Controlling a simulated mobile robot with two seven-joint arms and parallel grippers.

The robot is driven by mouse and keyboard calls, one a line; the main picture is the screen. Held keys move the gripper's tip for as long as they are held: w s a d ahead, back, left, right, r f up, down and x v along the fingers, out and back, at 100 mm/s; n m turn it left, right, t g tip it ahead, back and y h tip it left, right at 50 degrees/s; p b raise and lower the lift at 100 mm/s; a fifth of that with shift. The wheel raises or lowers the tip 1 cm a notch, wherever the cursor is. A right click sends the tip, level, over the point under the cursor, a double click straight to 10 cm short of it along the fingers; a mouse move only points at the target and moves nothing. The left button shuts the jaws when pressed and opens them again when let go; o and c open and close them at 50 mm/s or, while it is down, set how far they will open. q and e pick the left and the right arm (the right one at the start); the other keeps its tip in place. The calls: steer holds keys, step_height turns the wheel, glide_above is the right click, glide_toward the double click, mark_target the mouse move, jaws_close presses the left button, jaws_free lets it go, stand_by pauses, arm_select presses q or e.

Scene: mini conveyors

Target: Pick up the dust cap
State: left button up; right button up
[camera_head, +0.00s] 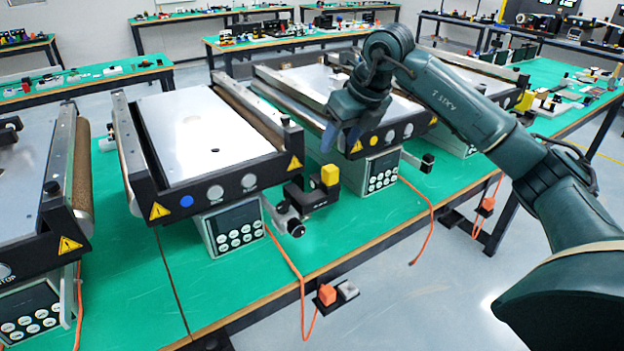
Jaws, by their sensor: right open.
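I cannot pick out the dust cap for certain. A very small dark spot (215,150) shows on the pale plate of the middle conveyor (185,118), too small to identify. My right gripper (341,143) points down at the front left part of the conveyor to the right (300,80). Its fingers are apart, and I see nothing between them. The gripper and forearm hide part of that conveyor. My left gripper does not show.
Another conveyor (30,170) stands at the left edge. Control boxes with buttons (235,228) sit at the conveyors' fronts. A black bracket with a yellow block (330,175) juts out beside the middle one. Orange cables (290,262) hang over the green table's (130,270) front edge.

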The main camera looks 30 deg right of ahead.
steer(key=d+r, duration=0.1)
steer(key=d, duration=0.1)
steer(key=h, duration=0.1)
glide_above(331, 167)
steer(key=s, duration=0.3)
steer(key=shift+m, duration=0.3)
steer(key=f, duration=0.6)
steer(key=shift+w+d+f+p, duration=0.15)
steer(key=shift+d+p, duration=0.15)
steer(key=shift+w+f, duration=0.2)
steer(key=shift+f, duration=0.25)
steer(key=x, duration=0.1)
steer(key=p+x, duration=0.1)
steer(key=x, duration=0.3)
steer(key=shift+w+a+r, duration=0.1)
steer(key=shift+w+a, duration=0.05)
steer(key=shift+a, duration=0.15)
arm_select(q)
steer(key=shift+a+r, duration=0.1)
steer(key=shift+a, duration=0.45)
arm_select(e)
steer(key=shift+c, duration=0.3)
steer(key=c, duration=1)
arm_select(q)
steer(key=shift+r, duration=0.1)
